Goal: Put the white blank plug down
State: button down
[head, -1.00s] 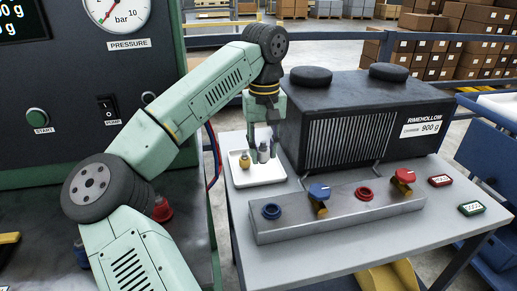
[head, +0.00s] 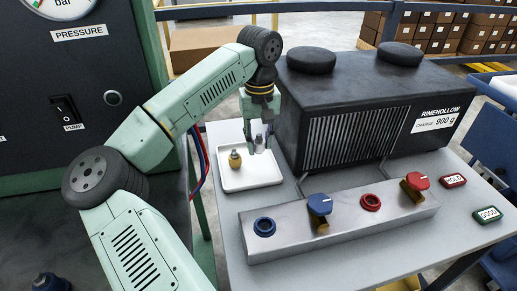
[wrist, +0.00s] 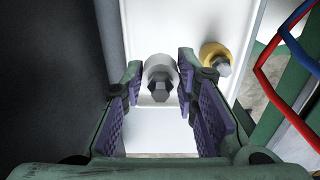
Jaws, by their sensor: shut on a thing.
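The white blank plug (wrist: 158,72), pale with a grey hex end, is between the purple pads of my gripper (wrist: 160,85) in the wrist view. My gripper is shut on it. In the head view my gripper (head: 257,148) points down over the back right of the white tray (head: 250,182), and the plug (head: 259,142) shows small between the fingers. I cannot tell whether the plug touches the tray floor. A brass plug (head: 235,158) stands in the tray, left of my gripper; it also shows in the wrist view (wrist: 215,55).
A black Rimehollow unit (head: 365,110) stands close right of the tray. In front is a metal manifold (head: 340,228) with blue and red ports and valves. Red and blue hoses (head: 200,158) hang left of the table. The front of the tray is clear.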

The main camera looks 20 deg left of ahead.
aim_at(259, 150)
jog(key=shift+f, duration=1.95)
jog(key=c, duration=1.3)
grip_release()
jog(key=shift+r+p, duration=0.15)
jog(key=shift+p, duration=0.15)
notch_tip(259, 150, up, 12)
jog(key=shift+r+b, duration=0.1)
jog(key=shift+b, duration=0.65)
